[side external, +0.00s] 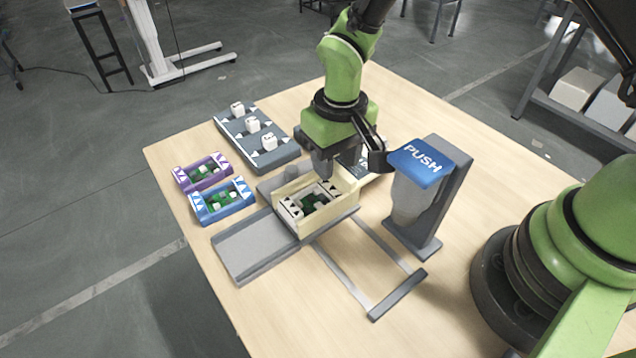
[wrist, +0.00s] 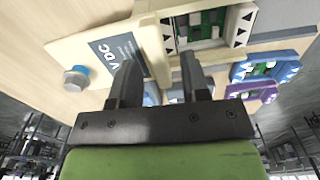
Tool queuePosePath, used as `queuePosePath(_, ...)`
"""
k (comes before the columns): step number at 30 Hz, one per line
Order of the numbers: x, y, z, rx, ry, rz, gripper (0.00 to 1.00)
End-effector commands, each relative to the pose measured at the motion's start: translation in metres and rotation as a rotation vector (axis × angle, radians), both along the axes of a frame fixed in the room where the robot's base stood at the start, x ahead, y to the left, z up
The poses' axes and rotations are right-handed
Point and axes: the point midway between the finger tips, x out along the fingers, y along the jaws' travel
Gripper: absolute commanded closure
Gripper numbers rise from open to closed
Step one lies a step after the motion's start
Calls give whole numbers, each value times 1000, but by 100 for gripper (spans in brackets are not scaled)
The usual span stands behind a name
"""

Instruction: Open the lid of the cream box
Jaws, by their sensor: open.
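The cream box (side external: 329,216) stands near the middle of the table. Its top is uncovered at the front, and dark and green parts with white pieces show inside. A cream lid panel (wrist: 92,43) with a dark "VDC" label and a blue-and-grey knob (wrist: 76,78) shows at the left of the wrist view, beside the uncovered opening. In the side view the lid is mostly hidden behind my gripper (side external: 350,164). My gripper is open, its fingers over the back of the box.
A grey stand with a blue PUSH top (side external: 422,160) is close on the right. A grey sloped tray (side external: 256,246) adjoins the box at front left. Purple (side external: 202,172) and blue (side external: 222,202) trays and a grey rack (side external: 257,139) stand left. Grey rails (side external: 372,262) lie in front.

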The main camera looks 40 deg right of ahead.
Motion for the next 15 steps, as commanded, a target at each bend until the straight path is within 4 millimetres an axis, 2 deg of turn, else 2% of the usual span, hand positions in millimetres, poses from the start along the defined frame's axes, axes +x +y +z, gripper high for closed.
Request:
queuePosePath(1,-5,-5,5,-15,19,39,58)
queuePosePath(15,-5,-3,40,-12,16,42,58)
